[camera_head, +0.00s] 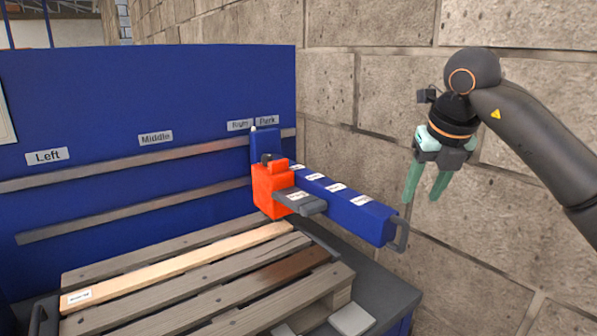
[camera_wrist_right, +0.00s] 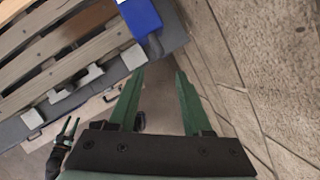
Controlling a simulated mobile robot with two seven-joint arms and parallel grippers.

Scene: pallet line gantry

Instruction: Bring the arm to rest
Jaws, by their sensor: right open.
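My right gripper (camera_head: 422,196) hangs at the upper right of the head view, fingers pointing down, in front of the stone wall. Its two green fingers are apart with nothing between them. The right wrist view shows the same open fingers (camera_wrist_right: 158,78) over the floor beside the station. My left gripper (camera_wrist_right: 71,126) shows small at the lower left of the wrist view, its green fingers apart. The red carriage (camera_head: 269,190) sits on the blue beam (camera_head: 345,205), at its end near the back panel, apart from my right gripper.
A wooden pallet (camera_head: 190,263) lies on the dark table (camera_head: 385,292). The blue back panel (camera_head: 190,95) carries Left, Middle, Right and Park labels above two rails. The beam's grey handle (camera_head: 400,236) sticks out below my right gripper. The stone wall (camera_head: 390,50) is close behind.

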